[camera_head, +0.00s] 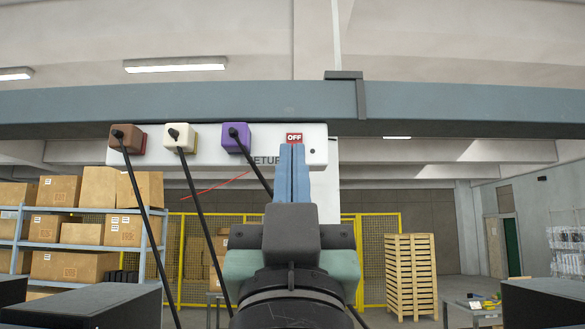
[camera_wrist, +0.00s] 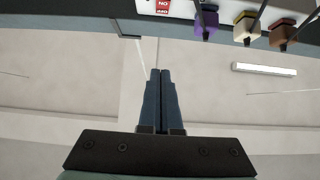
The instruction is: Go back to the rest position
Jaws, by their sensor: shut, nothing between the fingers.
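My gripper (camera_head: 292,148) points upward in the head view, with its two blue fingers together and nothing between them. Its tips overlap the white panel (camera_head: 320,150), just below a red "OFF" label (camera_head: 294,138). Whether the tips touch the panel cannot be told. In the wrist view my gripper (camera_wrist: 160,72) is also shut, against a pale ceiling. The panel hangs under a blue-grey beam (camera_head: 230,103), and my fingers hide part of its lettering.
Brown (camera_head: 127,138), cream (camera_head: 180,137) and purple (camera_head: 236,138) plugs with hanging black cables sit on the panel left of my gripper. Behind are a shelf of cardboard boxes (camera_head: 98,188), a yellow fence (camera_head: 375,245) and stacked wooden pallets (camera_head: 410,275).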

